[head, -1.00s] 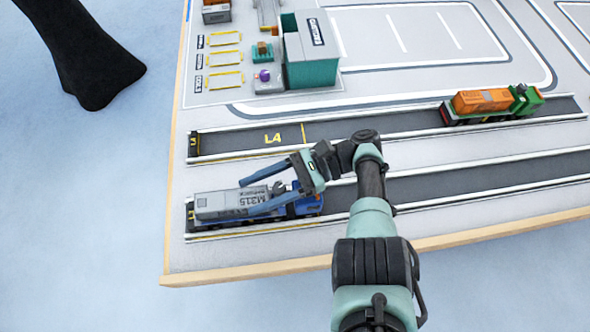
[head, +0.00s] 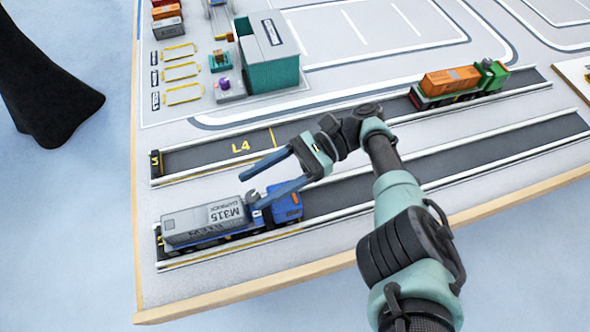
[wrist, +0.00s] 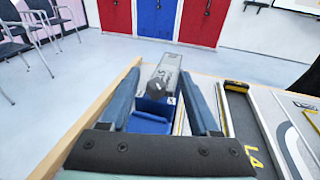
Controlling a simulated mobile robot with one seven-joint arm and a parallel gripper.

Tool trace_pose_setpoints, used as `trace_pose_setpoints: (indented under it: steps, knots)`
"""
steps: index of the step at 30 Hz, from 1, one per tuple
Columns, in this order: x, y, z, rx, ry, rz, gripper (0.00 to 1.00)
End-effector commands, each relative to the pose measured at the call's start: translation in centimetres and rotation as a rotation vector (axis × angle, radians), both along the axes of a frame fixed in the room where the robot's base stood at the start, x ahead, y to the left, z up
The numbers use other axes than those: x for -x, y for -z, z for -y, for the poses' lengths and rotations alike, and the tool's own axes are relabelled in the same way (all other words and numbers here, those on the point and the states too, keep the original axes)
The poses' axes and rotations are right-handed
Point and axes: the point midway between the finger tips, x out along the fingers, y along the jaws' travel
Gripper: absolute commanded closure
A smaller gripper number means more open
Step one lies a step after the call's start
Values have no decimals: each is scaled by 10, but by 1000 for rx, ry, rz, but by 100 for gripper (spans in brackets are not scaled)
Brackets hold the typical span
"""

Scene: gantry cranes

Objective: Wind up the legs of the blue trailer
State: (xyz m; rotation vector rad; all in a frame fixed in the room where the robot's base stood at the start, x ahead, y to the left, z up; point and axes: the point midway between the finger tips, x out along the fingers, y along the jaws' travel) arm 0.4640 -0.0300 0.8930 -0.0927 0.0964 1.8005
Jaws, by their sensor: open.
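The blue trailer (head: 208,241) stands in the near lane, mostly hidden beneath a grey container (head: 190,222) marked M315. A blue cab (head: 287,203) is at its right end. My gripper (head: 250,189) is open and empty, with its fingers above the container's right end, beside the cab. In the wrist view, my gripper (wrist: 162,78) straddles the line of sight to the container (wrist: 168,72) and the blue cab (wrist: 150,122). A dark grey rounded part (wrist: 156,90) shows between the fingers; I cannot tell what it is. The trailer's legs cannot be made out.
A green truck with an orange container (head: 450,82) stands in the far lane. A teal and grey building (head: 268,55) is behind it to the left. White rails edge both lanes. The board's wooden edge (head: 250,283) runs along the front. The lane right of the cab is free.

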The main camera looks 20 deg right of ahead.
Motion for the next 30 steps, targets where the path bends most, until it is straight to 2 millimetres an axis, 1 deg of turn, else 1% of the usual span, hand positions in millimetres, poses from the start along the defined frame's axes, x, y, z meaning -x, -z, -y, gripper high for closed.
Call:
trace_pose_setpoints:
  steps: [1,15,24,30]
  knots:
    - [-1,8,6,4,0,2,38]
    - [-9,4,43,5,-5,-3,38]
    - [-13,0,58,2,-5,-2,38]
    - [-13,-4,63,1,-4,-4,38]
